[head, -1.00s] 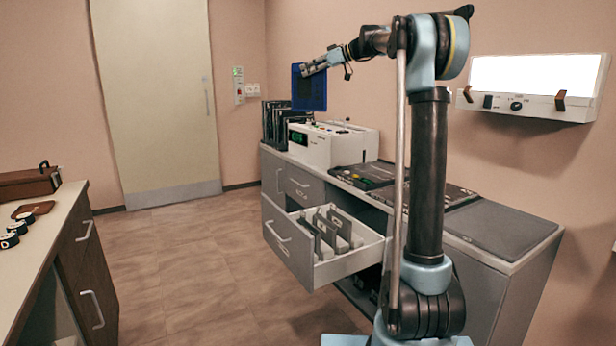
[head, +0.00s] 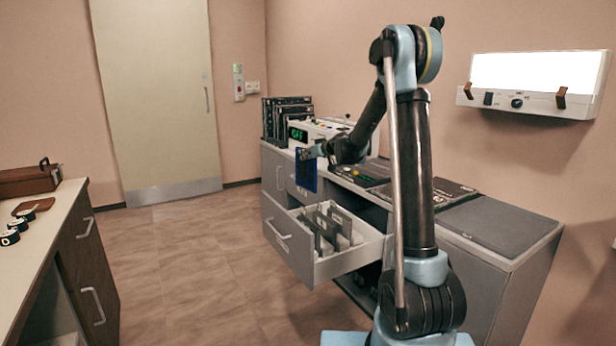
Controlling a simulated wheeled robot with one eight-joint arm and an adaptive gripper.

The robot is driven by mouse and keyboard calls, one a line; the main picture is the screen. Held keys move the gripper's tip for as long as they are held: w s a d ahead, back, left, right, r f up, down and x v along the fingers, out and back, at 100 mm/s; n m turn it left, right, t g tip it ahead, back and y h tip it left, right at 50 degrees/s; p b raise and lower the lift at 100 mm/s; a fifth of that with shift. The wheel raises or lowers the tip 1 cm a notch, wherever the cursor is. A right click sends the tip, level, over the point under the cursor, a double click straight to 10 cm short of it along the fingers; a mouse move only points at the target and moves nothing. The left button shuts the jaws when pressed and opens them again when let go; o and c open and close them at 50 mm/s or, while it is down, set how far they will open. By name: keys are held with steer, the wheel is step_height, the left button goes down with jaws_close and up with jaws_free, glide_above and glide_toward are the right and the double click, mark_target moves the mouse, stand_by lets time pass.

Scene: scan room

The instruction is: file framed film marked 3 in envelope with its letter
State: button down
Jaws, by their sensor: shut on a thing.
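My gripper (head: 317,151) is shut on the blue framed film (head: 306,171). It holds the film upright in the air by its upper right part, in front of the counter and above the back of the open drawer (head: 318,272). The film's number cannot be read. Several grey envelopes (head: 338,226) stand in the open drawer, below and to the right of the film. Their letters are too small to read.
A white machine (head: 340,128) with a green display and dark upright racks (head: 285,118) stand on the grey counter (head: 505,228). A lit viewing box (head: 535,82) hangs on the right wall. Another counter (head: 50,240) at left holds a brown case (head: 28,180) and small round items. The floor between is clear.

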steer(key=m+t+h, duration=0.1)
steer(key=m+h, duration=0.1)
glide_above(308, 185)
steer(key=s, duration=0.3)
step_height(308, 185, down, 7)
steer(key=shift+d+f, duration=0.1)
steer(key=shift+f, duration=2.8)
steer(key=c, duration=1.7)
jaws_free()
steer(key=shift+o, duration=0.2)
steer(key=shift+s, duration=0.1)
steer(key=v, duration=1.2)
steer(key=shift+d+f, duration=0.15)
steer(key=shift+f, duration=0.1)
